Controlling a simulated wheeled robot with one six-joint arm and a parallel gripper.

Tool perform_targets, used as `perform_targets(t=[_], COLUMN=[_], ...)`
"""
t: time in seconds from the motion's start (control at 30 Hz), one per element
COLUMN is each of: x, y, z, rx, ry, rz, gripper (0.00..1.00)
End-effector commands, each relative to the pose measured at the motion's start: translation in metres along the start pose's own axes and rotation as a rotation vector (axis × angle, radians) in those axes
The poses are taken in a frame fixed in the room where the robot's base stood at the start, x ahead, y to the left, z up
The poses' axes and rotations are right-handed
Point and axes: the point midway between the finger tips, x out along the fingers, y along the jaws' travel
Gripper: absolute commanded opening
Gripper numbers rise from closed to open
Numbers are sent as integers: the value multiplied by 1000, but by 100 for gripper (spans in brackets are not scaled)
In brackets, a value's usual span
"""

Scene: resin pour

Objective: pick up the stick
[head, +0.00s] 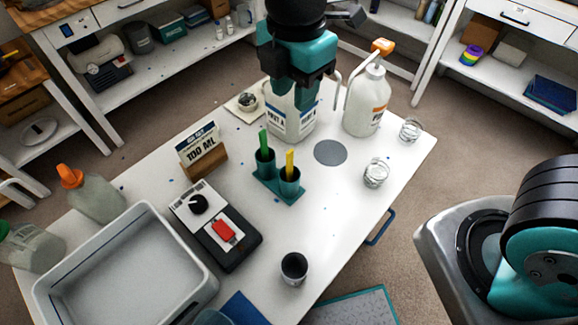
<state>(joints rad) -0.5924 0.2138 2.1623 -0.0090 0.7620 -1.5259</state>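A green stick (264,142) and a yellow stick (289,161) stand upright in the two cups of a teal holder (268,190) in the middle of the white table. My gripper (294,103) points down, above and behind the holder. Its two teal fingers are apart, and I see no stick between them. They overlap the upper part of a white jug (291,124) with a blue label, hiding its top. I cannot tell whether the fingers touch the jug.
An orange-topped pump bottle (366,104) stands right of the jug. The tabletop right of the scale is mostly free.

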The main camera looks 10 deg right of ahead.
Motion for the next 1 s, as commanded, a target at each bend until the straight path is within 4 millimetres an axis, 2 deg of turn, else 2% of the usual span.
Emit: perform_targets(t=[0.17,0.5,0.6,0.87,1.0], x=[25,100,113,132,151], y=[2,1,2,1,1], z=[-1,-1,-1,-3,-6], rx=[-43,-40,-40,-40,-41], ry=[-8,-7,-7,-7,-7], rz=[-11,-10,-8,-8,-9], gripper=[37,37,37,37,37])
